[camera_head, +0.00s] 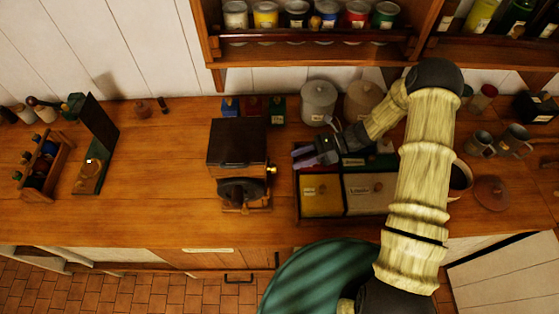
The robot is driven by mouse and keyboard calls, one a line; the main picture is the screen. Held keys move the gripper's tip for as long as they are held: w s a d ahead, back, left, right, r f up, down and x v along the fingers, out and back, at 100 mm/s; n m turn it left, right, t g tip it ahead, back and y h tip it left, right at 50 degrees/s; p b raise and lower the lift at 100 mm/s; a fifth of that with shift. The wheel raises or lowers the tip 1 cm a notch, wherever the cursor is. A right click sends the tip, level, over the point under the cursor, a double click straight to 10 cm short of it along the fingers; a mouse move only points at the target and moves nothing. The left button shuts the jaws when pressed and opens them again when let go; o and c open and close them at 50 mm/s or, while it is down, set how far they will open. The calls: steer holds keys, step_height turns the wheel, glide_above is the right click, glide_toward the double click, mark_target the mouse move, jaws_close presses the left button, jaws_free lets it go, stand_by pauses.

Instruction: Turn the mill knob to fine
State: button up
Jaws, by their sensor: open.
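The mill (238,157) stands on the wooden counter, left of the picture's middle. It is a dark box with a brown top and a dark rounded part low on its front. A small brass knob (271,170) sticks out on its right side. I cannot read any setting on it. My gripper (303,155) is open and empty, a little right of the knob and apart from it. Its fingers point left towards the mill, above the back left of the divided box.
A divided box (297,207) with labelled compartments stands right of the mill, under my forearm. A shelf (310,38) of jars hangs above. The counter (165,165) left of the mill is clear.

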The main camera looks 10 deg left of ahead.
mark_target(272, 168)
steer(key=p+x, duration=0.2)
steer(key=x, duration=0.5)
steer(key=shift+p, duration=0.35)
steer(key=c, duration=1)
